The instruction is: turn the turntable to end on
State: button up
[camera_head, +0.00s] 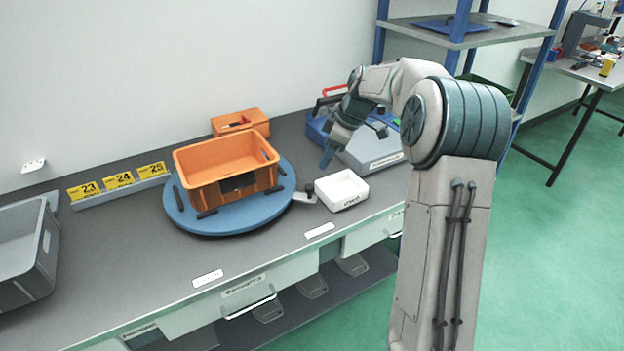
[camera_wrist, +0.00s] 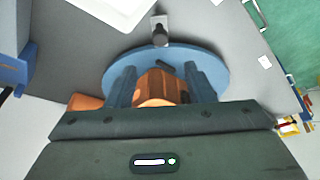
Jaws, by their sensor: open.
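The round blue turntable (camera_head: 255,215) lies on the grey bench. An orange crate (camera_head: 225,170) stands on it between dark stops, its long side toward the front. A short grey arm with a dark knob (camera_head: 309,189) is at the turntable's right edge. My gripper (camera_head: 328,158) is above the bench, up and to the right of the knob, apart from it. In the wrist view my gripper (camera_wrist: 160,78) is open, with nothing seen held between its fingers. The turntable (camera_wrist: 218,68), crate (camera_wrist: 160,88) and knob (camera_wrist: 160,32) also show there.
A white tray (camera_head: 341,189) sits close right of the knob. Behind are an orange box (camera_head: 240,122) and a grey and blue device (camera_head: 372,150). Yellow number signs (camera_head: 119,180) and a grey bin (camera_head: 22,255) are to the left. The front bench strip is mostly clear.

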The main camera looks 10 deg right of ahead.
aim_at(310, 187)
jog(key=p+x, duration=0.1)
jog(key=x, duration=1)
jog(key=shift+a+f, duration=0.15)
jog(key=shift+f, duration=0.2)
grip_shut()
